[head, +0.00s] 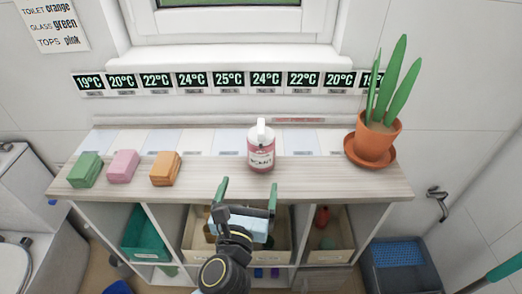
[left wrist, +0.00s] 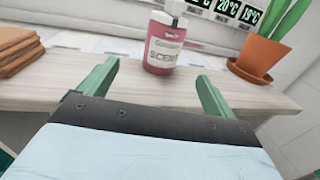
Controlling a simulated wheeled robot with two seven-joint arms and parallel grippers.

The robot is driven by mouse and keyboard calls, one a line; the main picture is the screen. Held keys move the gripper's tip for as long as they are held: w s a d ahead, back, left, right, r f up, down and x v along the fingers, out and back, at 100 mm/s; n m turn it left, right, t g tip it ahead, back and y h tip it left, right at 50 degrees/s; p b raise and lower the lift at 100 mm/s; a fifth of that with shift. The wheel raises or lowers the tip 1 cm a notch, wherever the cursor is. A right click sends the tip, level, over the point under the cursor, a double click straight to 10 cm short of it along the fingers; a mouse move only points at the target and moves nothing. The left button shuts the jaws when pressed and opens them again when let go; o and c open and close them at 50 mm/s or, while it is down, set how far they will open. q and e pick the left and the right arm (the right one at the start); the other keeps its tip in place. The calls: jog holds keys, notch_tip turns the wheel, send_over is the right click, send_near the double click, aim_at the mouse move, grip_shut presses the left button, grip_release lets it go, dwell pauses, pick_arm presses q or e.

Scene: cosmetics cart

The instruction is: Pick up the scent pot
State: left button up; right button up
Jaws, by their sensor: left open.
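The scent pot (head: 261,150) is a pink bottle with a white top and a label. It stands upright on the wooden shelf top, near the middle. In the left wrist view the scent pot (left wrist: 163,42) shows beyond and between my fingers, with part of its top cut off by the frame edge. My left gripper (head: 247,190) has its green fingers spread apart and empty, at the front edge of the shelf and short of the pot. It also shows in the left wrist view (left wrist: 153,78). My right gripper does not show as a gripper; only a green-tipped part is at the right edge.
Green (head: 84,170), pink (head: 123,166) and orange (head: 165,168) blocks sit on the left of the wooden top (head: 330,183). A potted plant (head: 375,140) on a saucer stands at the right. Temperature displays (head: 229,82) line the wall. Bins fill the compartments below.

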aim_at(259, 161)
pick_arm(q)
jog(key=w, duration=0.2)
jog(key=w+d, duration=0.1)
jog(key=w, duration=0.4)
jog(key=shift+w+d, duration=0.15)
jog(key=shift+w, duration=0.05)
jog(key=shift+w+d+b, duration=0.2)
jog(key=shift+w+b, duration=0.2)
jog(key=shift+w, duration=0.1)
jog(key=w, duration=0.2)
jog(key=w+d+b, duration=0.1)
jog(key=shift+w+f, duration=0.2)
jog(key=shift+f, duration=0.05)
jog(key=shift+w+d, duration=0.1)
jog(key=shift+w, duration=0.3)
jog(key=c, duration=0.9)
jog(key=shift+r, duration=0.15)
jog(key=c, duration=0.4)
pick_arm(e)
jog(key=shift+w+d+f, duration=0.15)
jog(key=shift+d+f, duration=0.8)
